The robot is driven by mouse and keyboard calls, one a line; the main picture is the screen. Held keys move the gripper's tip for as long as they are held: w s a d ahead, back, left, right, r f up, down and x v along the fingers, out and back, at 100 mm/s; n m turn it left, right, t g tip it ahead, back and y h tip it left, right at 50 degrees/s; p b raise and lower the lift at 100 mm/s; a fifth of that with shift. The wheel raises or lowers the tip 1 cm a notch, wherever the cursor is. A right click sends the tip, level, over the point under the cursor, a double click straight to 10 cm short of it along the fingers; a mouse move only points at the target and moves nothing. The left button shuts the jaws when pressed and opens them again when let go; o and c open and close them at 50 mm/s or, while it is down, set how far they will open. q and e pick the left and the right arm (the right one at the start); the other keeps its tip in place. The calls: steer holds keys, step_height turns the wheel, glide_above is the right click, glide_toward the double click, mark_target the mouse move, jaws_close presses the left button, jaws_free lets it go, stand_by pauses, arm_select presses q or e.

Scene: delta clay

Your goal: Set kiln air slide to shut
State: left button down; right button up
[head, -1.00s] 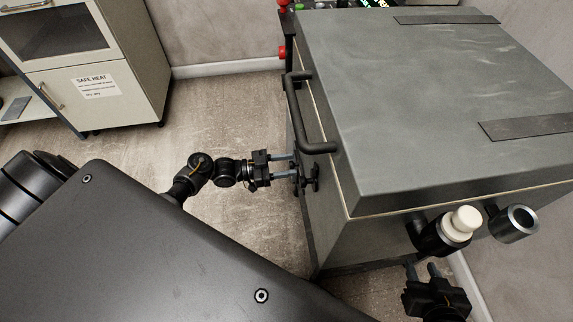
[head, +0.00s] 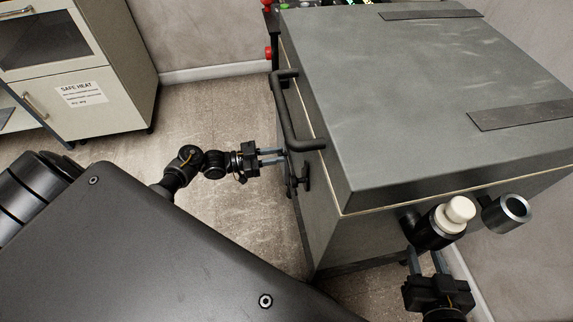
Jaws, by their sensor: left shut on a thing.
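The kiln (head: 335,225) is a grey box with a heavy lid, at the right. My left gripper (head: 286,156) reaches its front face from the left, just below the lid handle. Its fingers are close together and shut on a small dark part there, which I take for the air slide; the handle and lid edge mostly hide it. A black knob-like fitting (head: 303,181) sits just below the fingertips. My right gripper (head: 424,256) points up below a black tube (head: 432,228) on the kiln's right side; its fingers are apart, tips partly hidden.
A black bar handle (head: 290,110) stands out from the lid front. A white plug (head: 460,210) sits in the black tube, with an open metal tube (head: 505,212) beside it. A cabinet (head: 100,75) stands at the back left. The floor between is clear.

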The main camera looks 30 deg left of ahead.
arm_select(q)
steer(key=shift+w+a, duration=0.2)
steer(key=shift+a, duration=0.1)
arm_select(e)
steer(key=shift+r+t, duration=0.3)
arm_select(q)
steer(key=c, duration=1.2)
jaws_free()
steer(key=shift+v, duration=5.35)
arm_select(e)
steer(key=shift+d+f, duration=0.2)
steer(key=shift+f, duration=0.15)
steer(key=shift+s, duration=0.1)
